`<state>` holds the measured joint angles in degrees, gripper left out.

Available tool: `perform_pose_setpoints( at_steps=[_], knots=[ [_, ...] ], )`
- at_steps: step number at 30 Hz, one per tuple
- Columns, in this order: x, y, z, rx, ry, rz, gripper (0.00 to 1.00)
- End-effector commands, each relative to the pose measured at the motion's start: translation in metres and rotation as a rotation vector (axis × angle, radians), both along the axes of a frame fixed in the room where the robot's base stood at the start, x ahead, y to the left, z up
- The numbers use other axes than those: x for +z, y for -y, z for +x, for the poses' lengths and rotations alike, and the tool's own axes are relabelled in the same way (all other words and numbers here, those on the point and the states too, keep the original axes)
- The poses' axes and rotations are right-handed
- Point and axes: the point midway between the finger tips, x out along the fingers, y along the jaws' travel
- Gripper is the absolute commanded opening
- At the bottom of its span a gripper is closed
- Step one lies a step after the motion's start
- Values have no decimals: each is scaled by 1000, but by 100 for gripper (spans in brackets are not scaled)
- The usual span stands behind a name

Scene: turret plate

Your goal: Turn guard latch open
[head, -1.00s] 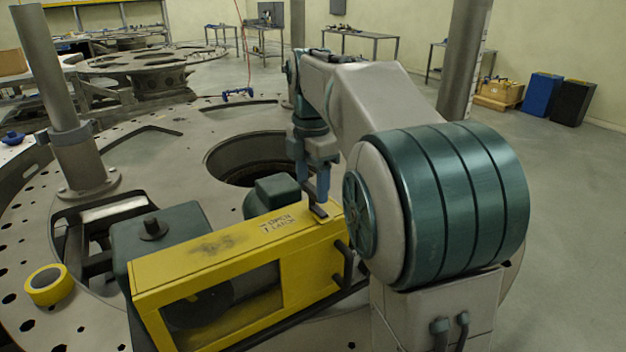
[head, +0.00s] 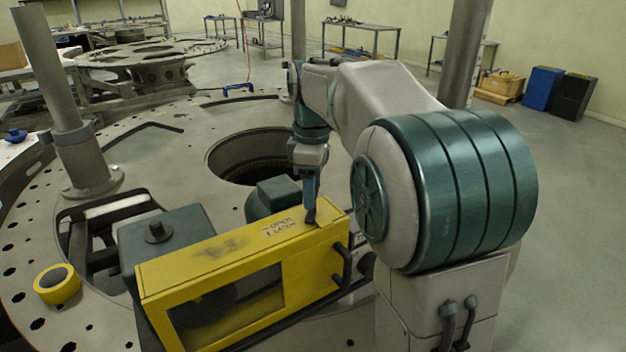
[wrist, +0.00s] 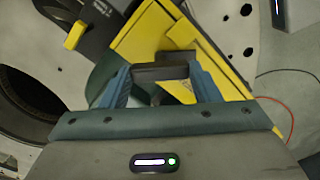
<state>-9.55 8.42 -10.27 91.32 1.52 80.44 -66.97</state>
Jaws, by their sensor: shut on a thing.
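The yellow guard (head: 215,255) is a long box with a window in its front side, lying across the turret plate. The guard latch (head: 309,217) is a small dark piece on its top, near the right end, beside the printed "OPEN LATCH" marking (head: 280,227). My gripper (head: 311,200) points down over it, with its fingers at the latch. In the wrist view my gripper (wrist: 162,80) has its two blue fingers on either side of the dark latch bar (wrist: 160,72), shut on it. The latch's underside and pivot are hidden.
A dark handle (head: 342,265) stands out from the guard's right end. A green-grey housing (head: 165,245) is at the guard's left, and a round opening (head: 245,160) lies behind it. A yellow tape roll (head: 57,284) lies on the plate at the left.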

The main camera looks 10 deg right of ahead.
Motion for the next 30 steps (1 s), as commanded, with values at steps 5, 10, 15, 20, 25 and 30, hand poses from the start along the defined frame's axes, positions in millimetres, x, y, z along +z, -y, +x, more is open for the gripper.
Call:
perform_pose_setpoints(
  at_steps=[5, 10, 15, 20, 25, 30],
  knots=[
    [3, 1, 1, -166, 3, 0, 34],
    [2, 0, 1, -328, 4, 0, 34],
    [2, 0, 1, -484, 4, 0, 34],
    [2, 0, 1, -615, 5, 1, 34],
    [2, 0, 1, -724, 4, 0, 34],
    [1, 0, 1, -799, 4, 0, 34]
  ],
)
